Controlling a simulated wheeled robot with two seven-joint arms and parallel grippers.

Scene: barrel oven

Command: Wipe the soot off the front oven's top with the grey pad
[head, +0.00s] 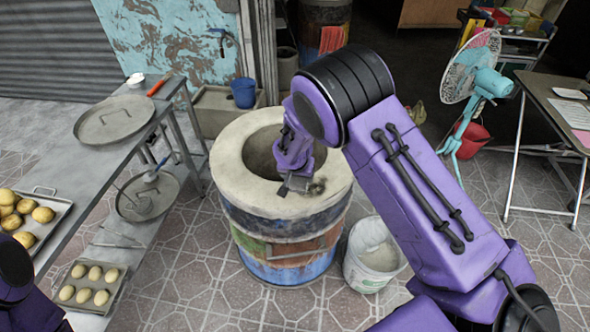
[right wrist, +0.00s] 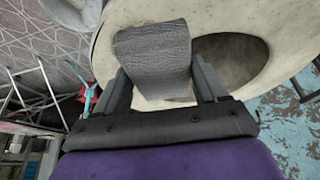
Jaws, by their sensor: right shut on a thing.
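The front oven (head: 237,178) is a barrel with a broad pale round top and a dark open mouth. My right gripper (head: 298,188) reaches down over the near right part of its rim. In the right wrist view its fingers (right wrist: 163,75) are shut on the grey pad (right wrist: 152,50), a textured block over the pale oven top (right wrist: 215,17) beside the mouth. Whether the pad touches the top cannot be told. A small dark patch (head: 317,186) shows on the rim beside the gripper, perhaps soot. The pad hides part of the top. My left gripper is out of view.
A metal table (head: 88,165) with trays of buns stands left of the oven. A white bucket (head: 372,262) stands close at its right. A blue bucket (head: 243,92) is behind, and another barrel (head: 324,14) stands at the back. A fan (head: 478,85) is at the right.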

